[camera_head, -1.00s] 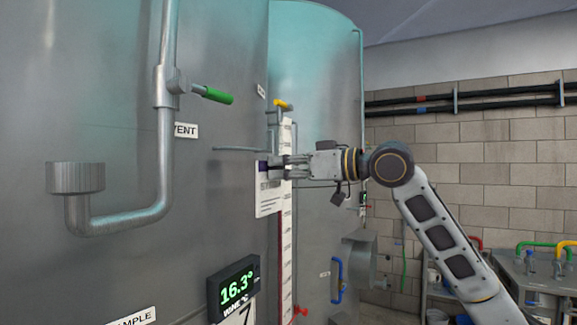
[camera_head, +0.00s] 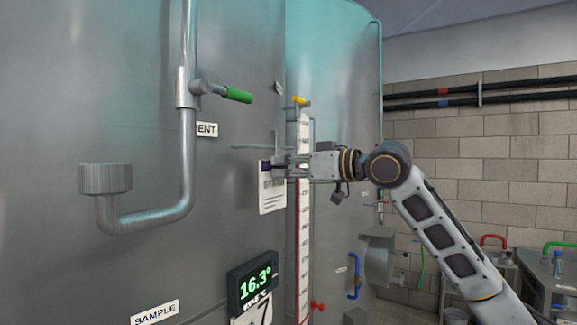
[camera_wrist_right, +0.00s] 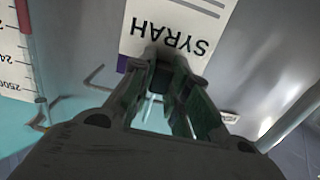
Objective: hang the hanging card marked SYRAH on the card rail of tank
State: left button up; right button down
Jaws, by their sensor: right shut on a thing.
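The white SYRAH card (camera_head: 272,197) hangs upright from my right gripper (camera_head: 280,167), which is shut on its dark top edge. In the right wrist view, the card (camera_wrist_right: 180,20) reads SYRAH upside down, and my right gripper (camera_wrist_right: 168,75) has its fingertips at the card's edge. The card is in front of the steel tank wall (camera_head: 235,200) marked 7. The thin card rail (camera_head: 255,147) runs level on that wall, just above and left of the card's top. Whether card and rail touch, I cannot tell. My left gripper is out of view.
A scale strip (camera_head: 303,220) stands just right of the card, under my right gripper. A pipe with a green-handled valve (camera_head: 238,94) juts out at left. A lit 16.3° display (camera_head: 254,285) is below the card. A second tank (camera_head: 335,80) stands behind.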

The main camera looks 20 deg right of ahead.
jog(key=shift+f+b, duration=0.7)
jog(key=shift+f, duration=0.55)
jog(key=c, duration=1.3)
grip_release()
jog(key=v, duration=1.2)
